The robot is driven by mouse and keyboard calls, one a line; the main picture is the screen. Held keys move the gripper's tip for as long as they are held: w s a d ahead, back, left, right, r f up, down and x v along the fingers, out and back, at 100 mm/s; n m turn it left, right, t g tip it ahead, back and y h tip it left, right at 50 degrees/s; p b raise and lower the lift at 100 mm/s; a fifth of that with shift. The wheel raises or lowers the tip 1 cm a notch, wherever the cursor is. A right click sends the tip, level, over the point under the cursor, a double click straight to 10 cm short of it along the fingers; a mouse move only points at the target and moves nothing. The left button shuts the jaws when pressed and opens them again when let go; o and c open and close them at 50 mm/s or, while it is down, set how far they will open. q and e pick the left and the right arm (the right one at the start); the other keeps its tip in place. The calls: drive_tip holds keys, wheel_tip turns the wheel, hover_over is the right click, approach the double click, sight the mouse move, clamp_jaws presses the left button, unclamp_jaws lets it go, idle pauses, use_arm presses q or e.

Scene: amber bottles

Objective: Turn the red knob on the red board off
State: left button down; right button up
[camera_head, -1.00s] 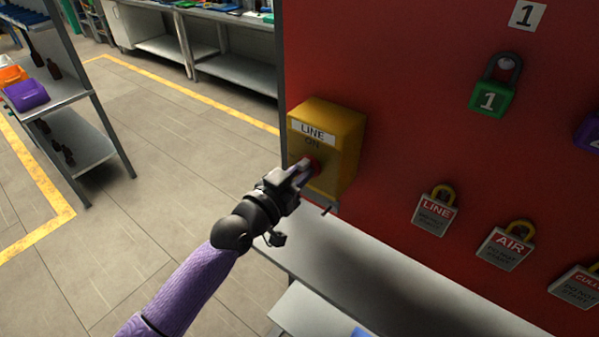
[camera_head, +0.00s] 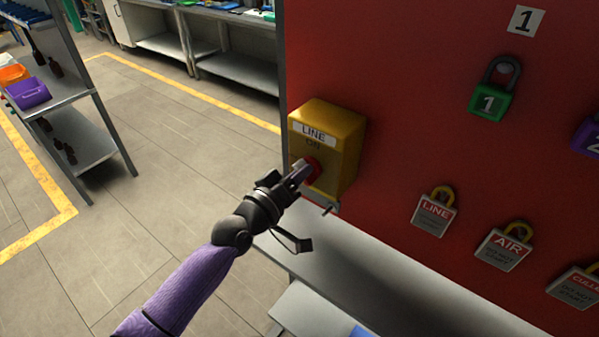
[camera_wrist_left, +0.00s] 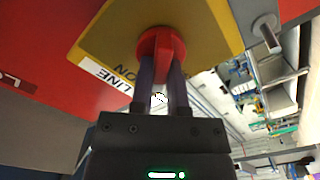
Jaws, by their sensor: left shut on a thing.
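The red board (camera_head: 420,110) fills the right of the head view. A yellow box (camera_head: 348,150) labelled "LINE" and "ON" is mounted at its left edge. The red knob (camera_head: 313,166) is on the box's front, partly hidden by my fingers. In the left wrist view the knob (camera_wrist_left: 154,42) shows a round base and a raised red grip bar. My left gripper (camera_head: 302,174) is shut on this bar, with one finger on each side; the fingers also show in the left wrist view (camera_wrist_left: 161,78). My right gripper is not in view.
A green padlock (camera_head: 491,100) and several tagged padlocks, such as the "LINE" one (camera_head: 434,215), hang on the board. A small metal pin (camera_head: 328,210) sticks out below the box. A grey ledge (camera_head: 350,265) runs under the board.

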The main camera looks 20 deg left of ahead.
use_arm(q)
drive_tip(key=shift+a+f+n, duration=0.1)
drive_tip(key=shift+n, duration=2.2)
drive_tip(key=shift+f+n, duration=0.1)
drive_tip(key=shift+n, duration=2.2)
drive_tip(key=c, duration=0.6)
unclamp_jaws()
